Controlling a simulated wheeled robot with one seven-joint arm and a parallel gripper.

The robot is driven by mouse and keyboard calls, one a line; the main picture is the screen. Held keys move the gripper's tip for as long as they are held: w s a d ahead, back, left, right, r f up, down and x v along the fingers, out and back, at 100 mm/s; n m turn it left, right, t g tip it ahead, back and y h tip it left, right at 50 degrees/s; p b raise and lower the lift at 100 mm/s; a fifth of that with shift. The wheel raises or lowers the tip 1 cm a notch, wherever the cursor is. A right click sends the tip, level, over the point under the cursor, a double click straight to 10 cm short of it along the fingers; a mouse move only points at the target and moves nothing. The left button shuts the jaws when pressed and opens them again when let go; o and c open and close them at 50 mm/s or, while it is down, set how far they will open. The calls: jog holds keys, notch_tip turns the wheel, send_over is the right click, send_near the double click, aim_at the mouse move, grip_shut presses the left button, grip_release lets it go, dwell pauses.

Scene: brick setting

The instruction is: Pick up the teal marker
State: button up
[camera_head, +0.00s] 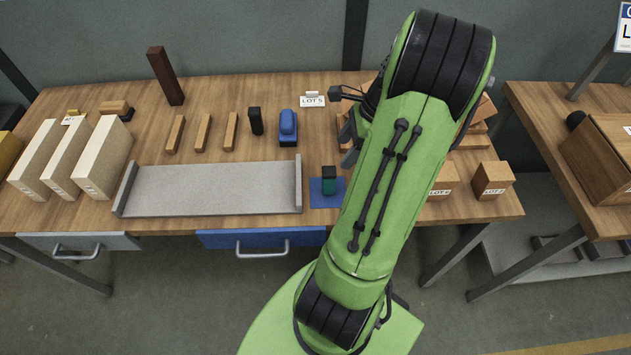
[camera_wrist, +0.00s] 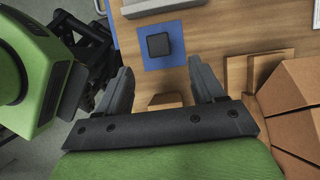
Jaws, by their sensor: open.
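The teal marker (camera_head: 329,181) is a short block, teal below with a black top. It stands upright on a blue mat (camera_head: 315,200) near the table's front edge. In the wrist view its dark square top (camera_wrist: 158,45) shows on the mat (camera_wrist: 178,61), beyond my fingertips. My gripper (camera_wrist: 163,78) is open, with nothing between its two grey fingers except a view of the table and a brown block. In the head view my arm hides most of the gripper; a grey finger shows behind and right of the marker, apart from it.
A grey tray (camera_head: 210,190) lies left of the mat. A blue object (camera_head: 288,128) and a black block (camera_head: 255,121) stand behind. Cardboard boxes (camera_head: 491,180) stand on the right, and brown boxes (camera_wrist: 292,85) lie close to my right finger. Pale panels (camera_head: 103,158) stand far left.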

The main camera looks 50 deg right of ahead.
aim_at(331, 169)
jog(key=b+x, duration=0.2)
jog(key=x, duration=0.4)
jog(key=shift+w+f, duration=0.2)
jog(key=shift+f, duration=0.15)
jog(key=b+x, duration=0.2)
jog(key=x, duration=0.3)
jog(key=shift+a+f, duration=0.15)
jog(key=shift+f, duration=0.25)
jog(key=shift+s, duration=0.1)
jog(key=shift+r, duration=0.1)
jog(key=shift+c, duration=0.5)
jog(key=c, duration=1)
